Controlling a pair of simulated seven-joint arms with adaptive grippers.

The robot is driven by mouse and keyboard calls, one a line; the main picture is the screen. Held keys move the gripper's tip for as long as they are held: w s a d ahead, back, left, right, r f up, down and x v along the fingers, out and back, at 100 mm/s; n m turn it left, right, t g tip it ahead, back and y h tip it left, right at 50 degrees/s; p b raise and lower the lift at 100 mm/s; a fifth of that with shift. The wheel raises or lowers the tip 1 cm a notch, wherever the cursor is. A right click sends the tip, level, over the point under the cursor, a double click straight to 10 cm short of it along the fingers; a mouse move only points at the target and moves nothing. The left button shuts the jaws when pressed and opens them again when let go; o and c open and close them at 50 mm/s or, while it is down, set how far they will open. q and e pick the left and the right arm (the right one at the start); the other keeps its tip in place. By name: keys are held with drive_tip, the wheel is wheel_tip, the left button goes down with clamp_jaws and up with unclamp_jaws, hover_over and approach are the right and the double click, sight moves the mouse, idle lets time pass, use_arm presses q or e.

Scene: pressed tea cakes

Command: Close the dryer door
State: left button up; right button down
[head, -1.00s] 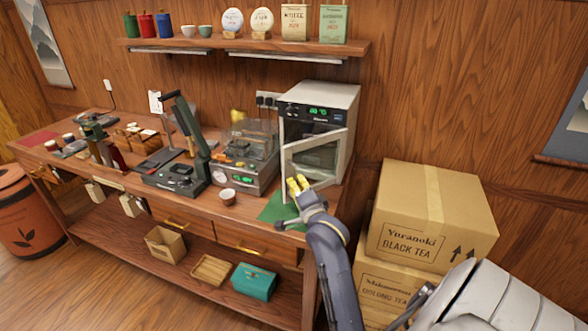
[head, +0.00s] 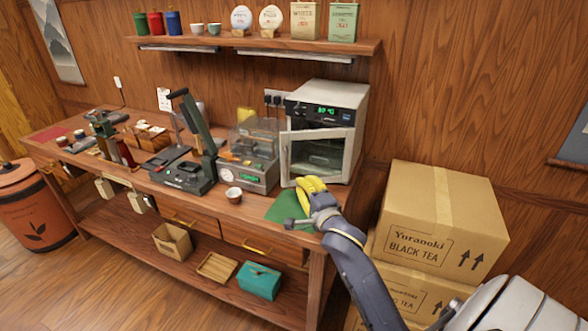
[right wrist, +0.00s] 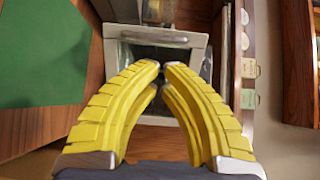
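The dryer (head: 345,95) is a light grey box with a green display on the right end of the bench. Its windowed door (head: 349,145) looks nearly shut, standing slightly ajar on the left in the head view. The door frame also shows in the right wrist view (right wrist: 195,45) beyond my fingers. My right gripper (head: 305,184), with yellow fingers, is at the door's lower front. Its fingertips (right wrist: 161,66) are together with nothing visible between them. I cannot tell whether they touch the door. My left gripper is not in view.
A green mat (head: 286,207) lies on the bench (head: 215,207) before the dryer, with a small cup (head: 234,195) beside it. A clear-covered machine (head: 250,170) stands close left of the dryer. Stacked cardboard boxes (head: 440,215) stand to the right. A shelf (head: 300,45) hangs above.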

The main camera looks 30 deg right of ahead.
drive_tip(key=x, duration=0.9)
drive_tip(key=shift+w+d, duration=0.1)
drive_tip(key=shift+w, duration=0.1)
